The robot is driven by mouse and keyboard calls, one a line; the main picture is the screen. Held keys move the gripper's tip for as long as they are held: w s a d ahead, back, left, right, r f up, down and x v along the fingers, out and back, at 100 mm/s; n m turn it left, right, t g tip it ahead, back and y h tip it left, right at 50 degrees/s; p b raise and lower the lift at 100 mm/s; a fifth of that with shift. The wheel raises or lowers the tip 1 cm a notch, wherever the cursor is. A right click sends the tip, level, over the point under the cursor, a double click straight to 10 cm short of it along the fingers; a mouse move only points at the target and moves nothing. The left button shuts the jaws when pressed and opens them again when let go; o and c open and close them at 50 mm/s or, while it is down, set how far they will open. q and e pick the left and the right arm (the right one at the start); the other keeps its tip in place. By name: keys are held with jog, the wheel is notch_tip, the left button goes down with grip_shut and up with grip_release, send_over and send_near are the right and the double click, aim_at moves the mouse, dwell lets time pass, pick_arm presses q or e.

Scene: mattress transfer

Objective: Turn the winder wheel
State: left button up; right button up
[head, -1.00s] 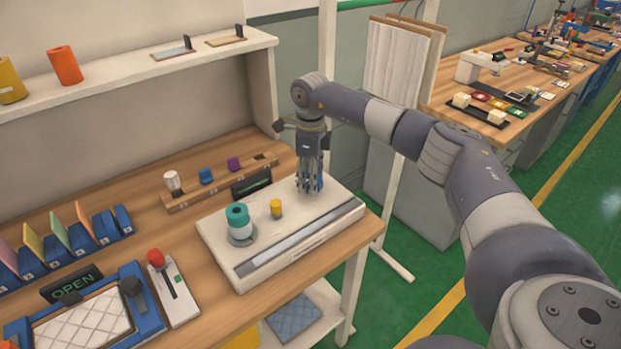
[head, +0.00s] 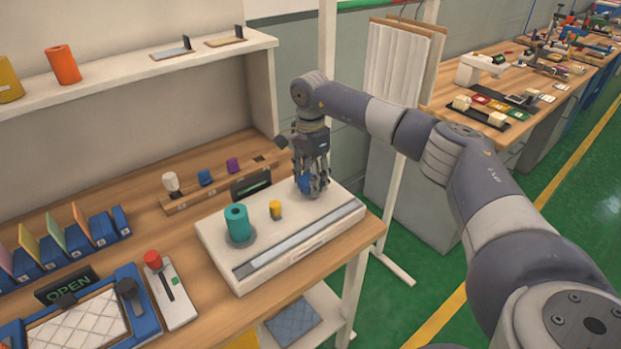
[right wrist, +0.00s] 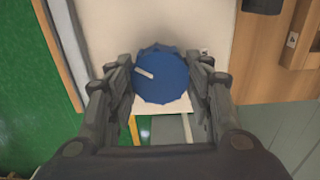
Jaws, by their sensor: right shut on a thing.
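The winder wheel is a blue, ridged round knob (right wrist: 163,77) with a pale line on its top, pointing to the upper left in the right wrist view. It stands on the right part of a white winder box (head: 215,248); in the head view a bit of blue (head: 304,183) shows among the fingers. My right gripper (head: 315,190) points down over it and is shut on it, with one finger on each side. A teal spool (head: 237,223) and a small yellow peg (head: 275,209) stand on the same box. My left gripper is not in view.
A wooden rail with knobs (head: 215,190) and a small dark display (head: 250,183) lie behind the box. A panel with a red knob (head: 168,290) and an OPEN sign (head: 67,284) are at left. The table's right edge is close to the box.

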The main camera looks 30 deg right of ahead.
jog(key=shift+w+r+n, duration=0.15)
jog(key=shift+r+n, duration=0.1)
jog(key=shift+n, duration=0.55)
jog(key=o, duration=1)
jog(key=shift+o, duration=0.2)
jog(key=shift+f, duration=0.1)
notch_tip(320, 180, up, 12)
